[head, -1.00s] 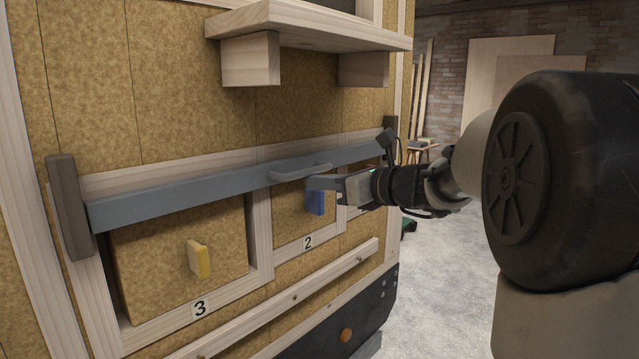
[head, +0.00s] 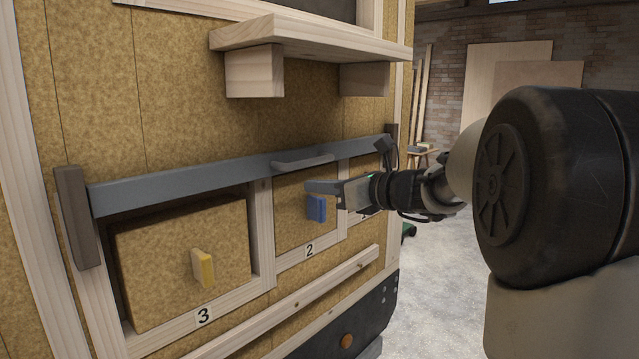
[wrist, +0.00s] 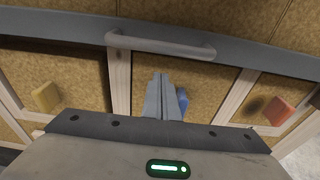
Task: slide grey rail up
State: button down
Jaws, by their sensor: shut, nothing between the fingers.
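The grey rail (head: 220,178) is a long bar across the front of the drawers, between dark brown upright blocks at its ends. Its pale grey handle (head: 303,162) is at its middle and also shows in the wrist view (wrist: 160,43). The rail lies along the top of the drawer openings, and the pale wood strip behind it is covered. My gripper (head: 308,187) is shut and empty, just below the handle with a visible gap. In the wrist view my closed fingers (wrist: 163,98) point toward the panel, below the handle and beside the blue knob.
Drawer 3 has a yellow knob (head: 203,267), drawer 2 a blue knob (head: 317,208); a red knob (wrist: 279,111) shows at right in the wrist view. A wooden shelf (head: 310,38) juts out above the rail. A wooden strip (head: 300,295) runs below the drawers.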

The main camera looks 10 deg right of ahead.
jog(key=p+v, duration=0.1)
jog(key=v, duration=0.9)
jog(key=shift+f, duration=0.25)
